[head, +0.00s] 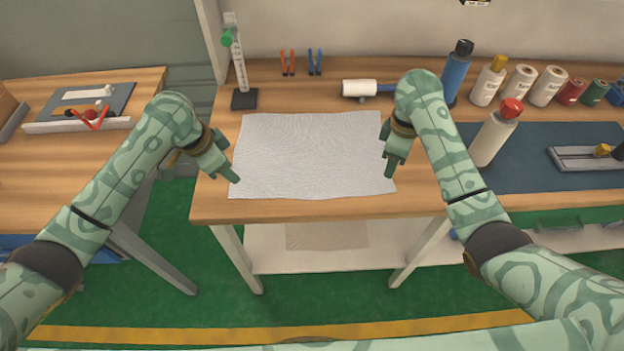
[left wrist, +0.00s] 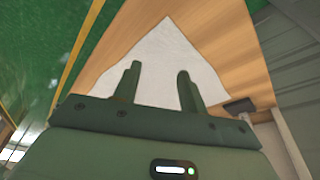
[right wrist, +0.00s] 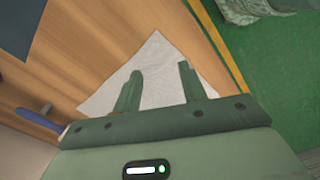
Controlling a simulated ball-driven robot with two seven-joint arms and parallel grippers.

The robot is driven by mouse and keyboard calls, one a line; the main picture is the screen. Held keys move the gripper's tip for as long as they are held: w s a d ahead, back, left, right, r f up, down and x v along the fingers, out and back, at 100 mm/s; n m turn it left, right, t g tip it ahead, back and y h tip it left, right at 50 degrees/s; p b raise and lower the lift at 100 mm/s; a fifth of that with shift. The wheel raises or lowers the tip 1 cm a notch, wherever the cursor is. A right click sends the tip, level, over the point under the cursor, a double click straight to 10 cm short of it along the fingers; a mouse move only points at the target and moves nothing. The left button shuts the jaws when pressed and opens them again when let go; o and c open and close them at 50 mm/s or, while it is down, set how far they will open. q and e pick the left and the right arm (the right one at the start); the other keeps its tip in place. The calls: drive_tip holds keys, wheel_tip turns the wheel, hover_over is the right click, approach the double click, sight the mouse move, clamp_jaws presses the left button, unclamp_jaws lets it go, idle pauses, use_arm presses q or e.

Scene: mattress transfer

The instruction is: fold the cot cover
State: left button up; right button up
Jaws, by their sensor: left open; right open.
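The cot cover (head: 312,155) is a thin white-grey cloth lying flat and spread out on the wooden table. It also shows in the left wrist view (left wrist: 165,55) and in the right wrist view (right wrist: 155,65). My left gripper (head: 233,178) is open and empty at the cloth's left edge, near its front left corner. My right gripper (head: 389,172) is open and empty at the cloth's right edge, towards the front. In the wrist views the fingers of the left gripper (left wrist: 157,70) and the right gripper (right wrist: 157,72) stand apart over the cloth. I cannot tell whether they touch it.
Behind the cloth are a stand with a green top (head: 238,70), red pliers (head: 288,62), blue pliers (head: 315,62) and a mallet (head: 362,88). Bottles, including a red-capped one (head: 495,132), stand to the right by a dark mat (head: 540,175). Bare wood lies in front (head: 300,209).

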sight(239, 193)
use_arm(q)
wheel_tip(239, 193, down, 8)
drive_tip(key=shift+r, duration=0.15)
use_arm(e)
wheel_tip(239, 193, down, 8)
drive_tip(key=shift+r, duration=0.15)
use_arm(q)
drive_tip(key=shift+f, duration=0.25)
use_arm(e)
drive_tip(key=shift+f, duration=0.2)
use_arm(q)
drive_tip(key=shift+r, duration=0.1)
drive_tip(key=shift+c, duration=1.2)
use_arm(e)
drive_tip(key=shift+c, duration=1.2)
use_arm(q)
drive_tip(key=shift+s, duration=0.1)
clamp_jaws()
use_arm(e)
drive_tip(key=shift+s, duration=0.1)
clamp_jaws()
drive_tip(key=shift+r, duration=0.1)
